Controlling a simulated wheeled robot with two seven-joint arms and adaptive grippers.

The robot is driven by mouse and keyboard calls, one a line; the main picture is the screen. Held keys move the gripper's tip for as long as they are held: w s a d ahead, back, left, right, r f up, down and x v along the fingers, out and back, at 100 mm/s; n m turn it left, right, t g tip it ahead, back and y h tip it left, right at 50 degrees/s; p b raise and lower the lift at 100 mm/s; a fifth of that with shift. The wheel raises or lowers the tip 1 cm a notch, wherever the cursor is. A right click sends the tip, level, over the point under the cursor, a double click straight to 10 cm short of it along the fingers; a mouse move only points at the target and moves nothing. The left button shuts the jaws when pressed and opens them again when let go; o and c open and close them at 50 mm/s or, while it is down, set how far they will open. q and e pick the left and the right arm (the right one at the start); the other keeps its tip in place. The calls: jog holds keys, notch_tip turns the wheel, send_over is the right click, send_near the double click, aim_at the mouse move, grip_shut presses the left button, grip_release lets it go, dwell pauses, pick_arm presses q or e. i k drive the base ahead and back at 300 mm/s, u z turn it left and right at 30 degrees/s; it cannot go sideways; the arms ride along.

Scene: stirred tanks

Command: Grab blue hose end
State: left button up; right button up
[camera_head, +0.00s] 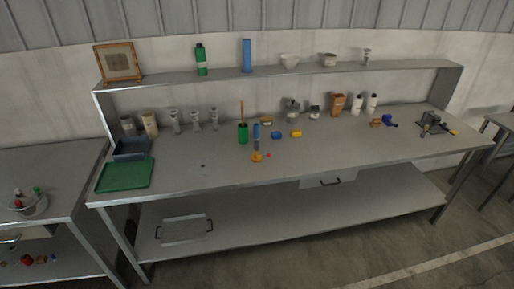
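I cannot make out a blue hose or its end for certain. Several blue things are in view. A small blue piece (277,135) lies mid-table next to a small yellow piece (296,134). A small blue item (389,120) lies at the right of the table, beside a brown one (376,123). A blue upright object (256,132) stands near a green cup (243,134). A tall blue cylinder (247,56) stands on the shelf. Neither of my grippers is in view.
The long grey table (330,165) has free room along its front. A green tray (125,174) and a dark bin (132,149) sit at its left end. A vise-like tool (432,123) is at the right. A raised shelf (215,76) runs along the back.

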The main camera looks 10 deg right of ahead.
aim_at(256, 126)
jog(key=u, duration=0.35)
jog(key=i, duration=0.6)
jog(key=u, duration=0.55)
jog(key=i, duration=0.9)
jog(key=z, duration=0.05)
